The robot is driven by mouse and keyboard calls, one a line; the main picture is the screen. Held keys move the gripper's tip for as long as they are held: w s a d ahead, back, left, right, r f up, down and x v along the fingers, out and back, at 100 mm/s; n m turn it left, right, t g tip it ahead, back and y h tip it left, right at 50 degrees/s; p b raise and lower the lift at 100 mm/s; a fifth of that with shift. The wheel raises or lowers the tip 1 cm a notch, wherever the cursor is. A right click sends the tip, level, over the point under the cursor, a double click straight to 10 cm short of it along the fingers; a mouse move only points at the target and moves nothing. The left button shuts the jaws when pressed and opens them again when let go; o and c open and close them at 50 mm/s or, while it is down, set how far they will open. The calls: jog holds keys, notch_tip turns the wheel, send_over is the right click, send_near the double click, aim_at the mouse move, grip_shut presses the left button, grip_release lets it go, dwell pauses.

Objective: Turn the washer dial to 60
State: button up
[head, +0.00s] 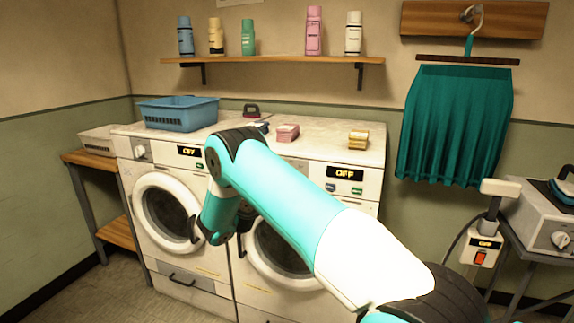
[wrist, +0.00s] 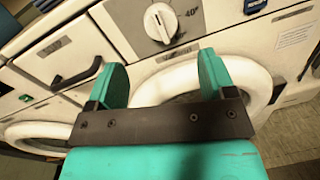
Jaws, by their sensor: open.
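The round white dial (wrist: 160,22) is at the top middle of the wrist view, on a dark plate with a 40° mark to its right. Its pointer is too blurred to read surely. It appears to be on the right machine (head: 345,205); in the head view my arm hides that part of the panel. That machine's display (head: 345,174) reads OFF. My gripper (wrist: 162,68) is open and empty, its two teal fingers spread just below the dial in the picture, apart from it. In the head view my gripper is mostly hidden by my arm.
The left machine (head: 180,270) has its own dial (head: 140,152) and an OFF display. A drawer handle (wrist: 78,75) sticks out left of the dial. A blue basket (head: 178,113), a pink box (head: 287,132) and a yellow box (head: 358,139) sit on top. A heater-like appliance (head: 540,220) stands at right.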

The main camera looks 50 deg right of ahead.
jog(key=p+x, duration=0.1)
jog(key=x, duration=0.8)
jog(key=shift+d+f, duration=0.1)
jog(key=shift+d, duration=0.1)
jog(key=c, duration=0.9)
